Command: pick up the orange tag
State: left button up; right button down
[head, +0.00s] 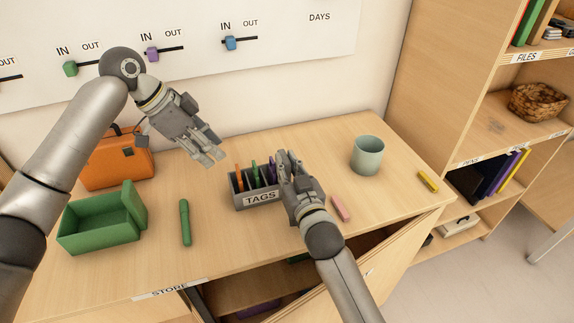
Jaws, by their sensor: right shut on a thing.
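The orange tag (239,178) stands upright in the left end of the grey tag rack (262,198), which is labelled TAGS. A green tag (255,171) and a purple tag (271,168) stand to its right in the rack. My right gripper (288,164) is at the rack's right end, beside the purple tag and away from the orange one. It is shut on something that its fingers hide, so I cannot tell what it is. My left gripper (213,157) is open and empty, above and to the left of the rack.
A green box (98,232), a green marker (185,222) and an orange bag (112,165) are on the left. A grey-green cup (367,154), a pink piece (341,208) and a yellow piece (428,181) are on the right. A cabinet door (372,268) hangs open below.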

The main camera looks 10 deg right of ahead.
pick_arm(q)
jog(key=shift+o, duration=0.5)
jog(key=shift+o, duration=1.3)
jog(key=n+y, duration=0.4)
jog(key=n, duration=3.2)
send_near(237, 168)
jog(key=shift+g, duration=0.4)
jog(key=f, duration=0.3)
jog(key=d+f, duration=0.1)
jog(key=f, duration=0.2)
jog(key=w+f, duration=0.1)
jog(key=f, duration=0.3)
jog(key=shift+d+f, duration=0.1)
jog(key=shift+d, duration=0.25)
